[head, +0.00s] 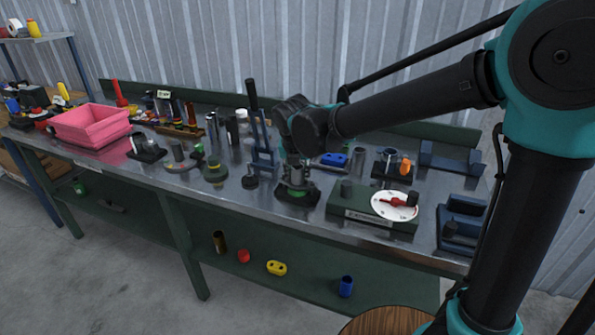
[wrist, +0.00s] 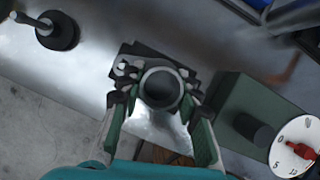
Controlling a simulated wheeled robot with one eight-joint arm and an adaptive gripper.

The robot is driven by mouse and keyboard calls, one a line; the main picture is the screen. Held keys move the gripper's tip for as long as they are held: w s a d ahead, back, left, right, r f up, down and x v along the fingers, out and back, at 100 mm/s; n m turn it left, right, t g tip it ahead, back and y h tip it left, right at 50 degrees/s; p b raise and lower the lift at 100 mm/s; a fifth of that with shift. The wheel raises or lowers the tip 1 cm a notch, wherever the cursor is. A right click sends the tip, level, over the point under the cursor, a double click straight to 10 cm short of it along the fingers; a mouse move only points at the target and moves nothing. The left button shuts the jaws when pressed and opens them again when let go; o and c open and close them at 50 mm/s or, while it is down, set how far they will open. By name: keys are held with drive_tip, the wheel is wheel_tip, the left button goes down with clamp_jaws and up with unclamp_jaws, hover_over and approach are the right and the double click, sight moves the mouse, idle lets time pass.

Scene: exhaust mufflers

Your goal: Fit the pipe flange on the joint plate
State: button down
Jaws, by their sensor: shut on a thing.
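In the wrist view my gripper (wrist: 160,92) is shut on a grey pipe piece, which I take for the pipe flange (wrist: 160,86). I look down its round open end, with a finger on each side. Below it lies a dark plate, which I take for the joint plate (wrist: 130,50), partly hidden by the pipe and fingers. In the head view my gripper (head: 296,172) points down over this black plate (head: 284,193) near the bench's front edge. Something green shows low on the plate. I cannot tell whether the flange touches the plate.
A dark green box (head: 352,212) with a white dial (head: 395,205) stands close on the right. A black round base with a knob (wrist: 58,30) is at the wrist view's upper left. A blue lever press (head: 262,150) stands behind left. A pink bin (head: 92,124) is far left.

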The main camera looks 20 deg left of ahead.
drive_tip(key=shift+f, duration=0.4)
drive_tip(key=c, duration=1)
unclamp_jaws()
